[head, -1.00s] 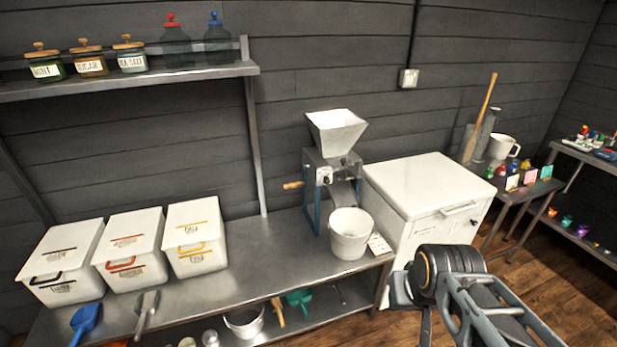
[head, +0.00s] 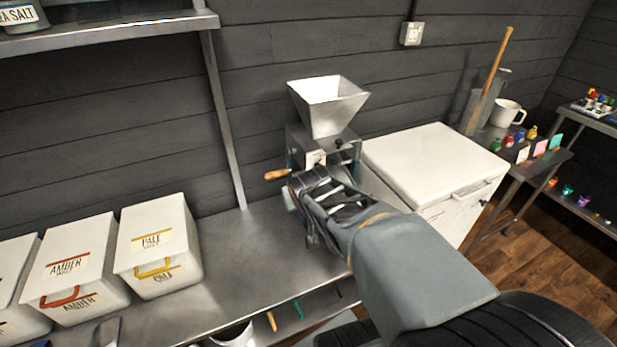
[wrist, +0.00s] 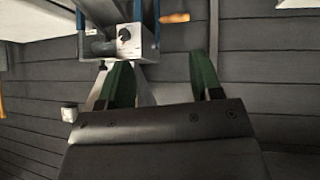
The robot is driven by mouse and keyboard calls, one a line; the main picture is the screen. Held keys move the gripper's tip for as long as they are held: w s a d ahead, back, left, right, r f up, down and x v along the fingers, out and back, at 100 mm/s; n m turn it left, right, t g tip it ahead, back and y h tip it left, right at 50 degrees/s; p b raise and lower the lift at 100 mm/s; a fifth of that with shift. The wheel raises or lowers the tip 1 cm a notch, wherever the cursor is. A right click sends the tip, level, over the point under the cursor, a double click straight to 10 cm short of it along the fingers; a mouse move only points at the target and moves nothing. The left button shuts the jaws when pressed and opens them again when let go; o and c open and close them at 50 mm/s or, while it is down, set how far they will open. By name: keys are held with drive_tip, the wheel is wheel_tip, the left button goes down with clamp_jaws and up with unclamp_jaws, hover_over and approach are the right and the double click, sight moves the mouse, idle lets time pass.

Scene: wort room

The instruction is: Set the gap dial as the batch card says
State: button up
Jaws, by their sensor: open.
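The grain mill (head: 330,150) stands on the steel bench against the wall, with a pale hopper (head: 330,100) on top and a wooden crank handle (head: 277,174) at its left. Its front has a white plate (head: 317,158) with a small dark mark and a dark knob (head: 340,143). In the wrist view, upside down, I see the plate (wrist: 123,34) and knob (wrist: 103,47); the dial's setting is too small to read. My gripper (wrist: 163,60) is open and empty, its green-padded fingers pointing toward the mill front, apparently apart from it. The batch card is not visible now.
White bins (head: 157,245) stand on the bench (head: 250,255) at left. A white chest (head: 435,170) stands right of the mill. My arm covers the bench area before the mill. The bench between bins and mill is clear.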

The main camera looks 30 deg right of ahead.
drive_tip(key=w+d+f+t+h+b, duration=0.1)
drive_tip(key=w+d+f+t+b, duration=0.15)
drive_tip(key=d, duration=0.35)
drive_tip(key=w+d+f+t+h+b, duration=0.1)
drive_tip(key=w+d+f+t+b, duration=0.1)
drive_tip(key=d+f+b, duration=0.25)
drive_tip(key=t+y+b, duration=0.2)
drive_tip(key=t+b, duration=0.3)
approach(318, 167)
drive_tip(key=shift+n+y, duration=0.3)
drive_tip(key=shift+n, duration=0.1)
drive_tip(key=w, duration=0.3)
drive_tip(key=w+d+f+b, duration=0.1)
drive_tip(key=w, duration=0.2)
drive_tip(key=w+d, duration=0.1)
drive_tip(key=w, duration=0.2)
drive_tip(key=shift+w+d+f, duration=0.2)
drive_tip(key=shift+w+d, duration=0.05)
drive_tip(key=shift+w, duration=0.05)
drive_tip(key=c, duration=0.9)
